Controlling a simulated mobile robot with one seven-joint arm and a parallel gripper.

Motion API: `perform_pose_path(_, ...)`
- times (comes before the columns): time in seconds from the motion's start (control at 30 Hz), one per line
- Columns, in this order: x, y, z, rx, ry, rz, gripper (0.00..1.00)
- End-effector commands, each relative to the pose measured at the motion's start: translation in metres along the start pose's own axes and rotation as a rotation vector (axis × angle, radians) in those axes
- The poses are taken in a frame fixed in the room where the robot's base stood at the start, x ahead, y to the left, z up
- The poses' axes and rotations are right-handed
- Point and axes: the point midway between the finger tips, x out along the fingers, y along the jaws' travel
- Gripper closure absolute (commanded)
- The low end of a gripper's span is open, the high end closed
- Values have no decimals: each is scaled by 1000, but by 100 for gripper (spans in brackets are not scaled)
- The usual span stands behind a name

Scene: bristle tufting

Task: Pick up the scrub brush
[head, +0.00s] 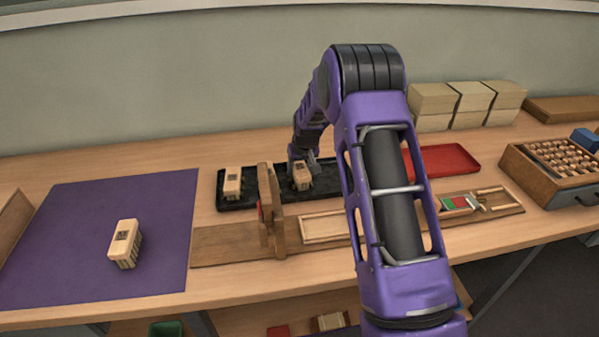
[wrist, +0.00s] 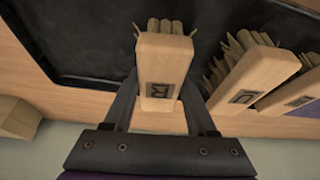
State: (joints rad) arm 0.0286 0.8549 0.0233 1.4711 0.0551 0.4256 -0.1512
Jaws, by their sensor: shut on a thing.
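A scrub brush (head: 302,180), a light wooden block with bristle tufts and a dark printed mark, is at the black tray (head: 230,206). My gripper (head: 303,163) reaches down to it from behind. In the wrist view the same brush (wrist: 165,60) is between the two fingers of my gripper (wrist: 160,95), which is shut on it. Whether the brush touches the tray is unclear. Another brush (head: 232,183) sits at the tray's left end, and one more (head: 125,243) is on the purple mat (head: 70,220).
A wooden fixture (head: 270,215) with an upright post stands just in front of the tray. A red tray (head: 445,160), stacked tan blocks (head: 465,100) and a wooden box (head: 560,175) are to the right. My arm hides part of the bench. The mat is mostly clear.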

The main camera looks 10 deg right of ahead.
Motion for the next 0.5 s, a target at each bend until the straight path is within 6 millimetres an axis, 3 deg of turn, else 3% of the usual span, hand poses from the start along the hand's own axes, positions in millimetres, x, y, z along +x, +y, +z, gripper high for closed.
perform_pose_path(0.23,-14,0,-7,-1,4,1,100)
perform_pose_path(0.5,-67,0,-29,-1,5,1,100)
